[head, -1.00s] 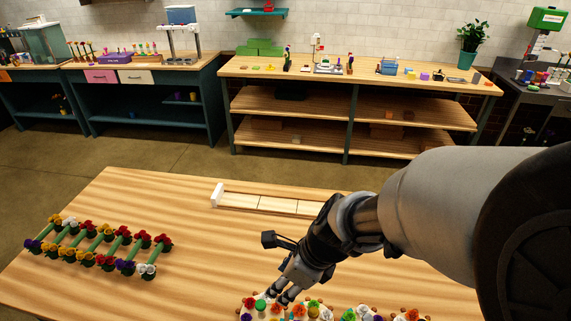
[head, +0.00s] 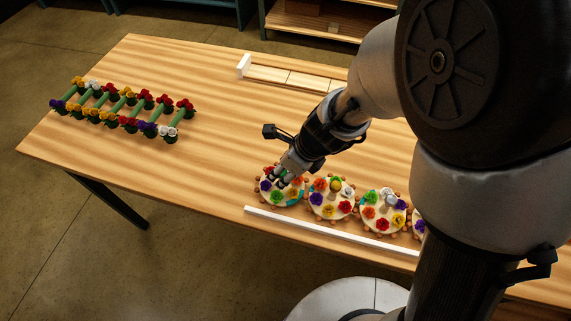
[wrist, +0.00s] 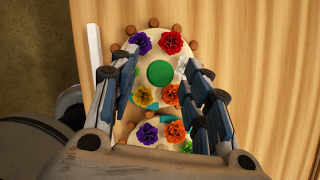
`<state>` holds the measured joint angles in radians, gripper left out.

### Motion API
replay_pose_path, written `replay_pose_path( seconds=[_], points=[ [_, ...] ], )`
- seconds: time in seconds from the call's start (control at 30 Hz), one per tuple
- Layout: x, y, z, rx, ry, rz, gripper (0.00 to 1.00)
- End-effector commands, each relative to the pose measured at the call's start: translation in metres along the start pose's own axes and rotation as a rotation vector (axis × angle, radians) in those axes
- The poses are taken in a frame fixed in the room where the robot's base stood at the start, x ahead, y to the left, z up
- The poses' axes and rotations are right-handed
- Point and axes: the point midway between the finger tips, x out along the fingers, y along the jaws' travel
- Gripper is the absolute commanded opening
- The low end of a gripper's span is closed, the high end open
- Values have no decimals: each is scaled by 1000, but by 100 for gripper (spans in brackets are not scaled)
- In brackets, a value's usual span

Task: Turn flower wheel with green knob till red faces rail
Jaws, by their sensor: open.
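The flower wheel with the green knob (wrist: 160,73) is a pale disc ringed by brown pegs. In the head view this flower wheel (head: 277,203) is the leftmost of the row. My gripper (head: 276,181) is over it, open, its fingers on either side of the knob in the wrist view; contact is unclear. The red flower (wrist: 171,42) is at the upper right of the wheel there, on the side away from the white rail (wrist: 94,47). A purple flower (wrist: 141,42) is nearer the rail. A yellow flower (wrist: 144,96) and an orange one show lower; fingers hide part of the rim.
More flower wheels stand close to the right, the second wheel (head: 332,212) almost touching. The rail (head: 330,231) runs along the table's front edge. A flower rack (head: 110,112) is at left, and a wooden tray (head: 290,78) at the back. The left-centre table is clear.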

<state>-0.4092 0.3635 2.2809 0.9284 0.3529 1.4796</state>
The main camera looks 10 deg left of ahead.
Motion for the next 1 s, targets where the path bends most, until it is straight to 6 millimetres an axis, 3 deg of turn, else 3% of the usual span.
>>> replay_pose_path(
  seconds=[0.27,0.9,1.0],
  points=[
    [1,0,0,-1,0,0,44],
    [1,0,0,-1,0,0,2],
    [1,0,0,-2,0,1,0]
  ],
)
